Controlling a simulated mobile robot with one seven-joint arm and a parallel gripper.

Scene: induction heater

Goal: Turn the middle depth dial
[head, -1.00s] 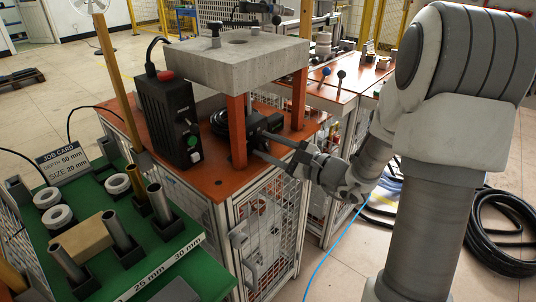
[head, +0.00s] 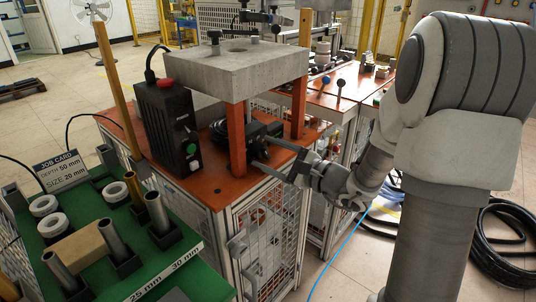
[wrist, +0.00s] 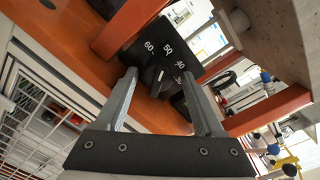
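The depth dial (wrist: 157,77) is a dark knob with a light mark, on a black box face (wrist: 135,45) printed with numbers 60, 50, 40 and 30 around it. My gripper (wrist: 160,74) is open, with one finger on each side of the knob; whether they touch it I cannot tell. In the head view, my gripper (head: 261,153) reaches in from the right to the black unit (head: 260,131) under the concrete slab. The dial face is turned away there and hidden.
A concrete slab (head: 225,70) on orange posts (head: 237,140) overhangs the orange table (head: 205,187). A black control box (head: 168,125) stands left. The job card (head: 60,170) reads depth 50 mm, size 20 mm. The green bench (head: 190,270) holds tubes and rings.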

